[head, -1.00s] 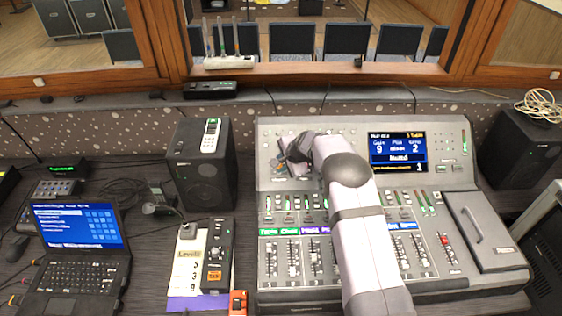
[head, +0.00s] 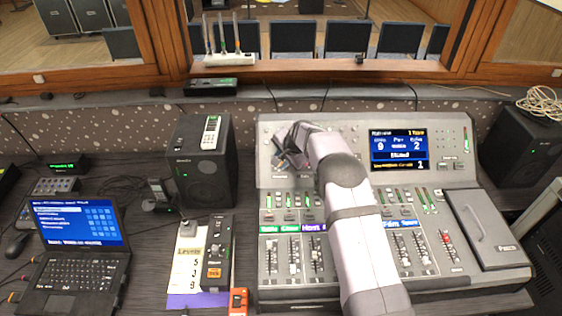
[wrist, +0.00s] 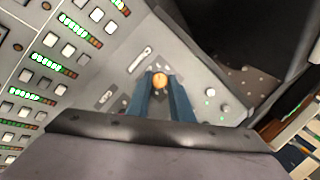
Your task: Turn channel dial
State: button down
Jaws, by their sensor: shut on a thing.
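The mixing console (head: 275,235) fills the right half of the head view, with faders in front and a raised back panel. My gripper (head: 287,160) is at the left part of that back panel, pointing down at it. In the wrist view, my gripper's two blue fingers (wrist: 160,92) are shut on a small round orange-brown dial (wrist: 160,79), one finger on each side. The dial is hidden by my gripper in the head view. The console screen (head: 398,149) shows a 9 at left and a 2 at right; its smaller text is blurred.
A black speaker (head: 185,165) with a white remote (head: 210,132) stands left of the console. A laptop (head: 78,240), a Levels card (head: 185,270) and a small black unit (head: 218,250) lie further left.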

jog(key=c, duration=1.6)
grip_release()
jog(key=shift+r, duration=0.1)
jog(key=shift+b+v, duration=1.7)
jog(key=shift+v, duration=1.85)
jog(key=shift+s, duration=0.1)
jog(key=shift+s+d, duration=0.1)
jog(key=s+d+n+g+h, duration=0.1)
jog(key=s+d+n, duration=0.2)
jog(key=s, duration=1.1)
jog(key=s+d+n+g, duration=0.2)
jog(key=s+d+n, duration=0.1)
jog(key=s, duration=1.1)
jog(key=s+d+f+n+g+h, duration=0.1)
jog(key=s+d+n, duration=0.3)
jog(key=s, duration=1)
jog(key=shift+d+f+g+h, duration=0.2)
jog(key=shift+g+h, duration=0.1)
jog(key=shift+g, duration=0.4)
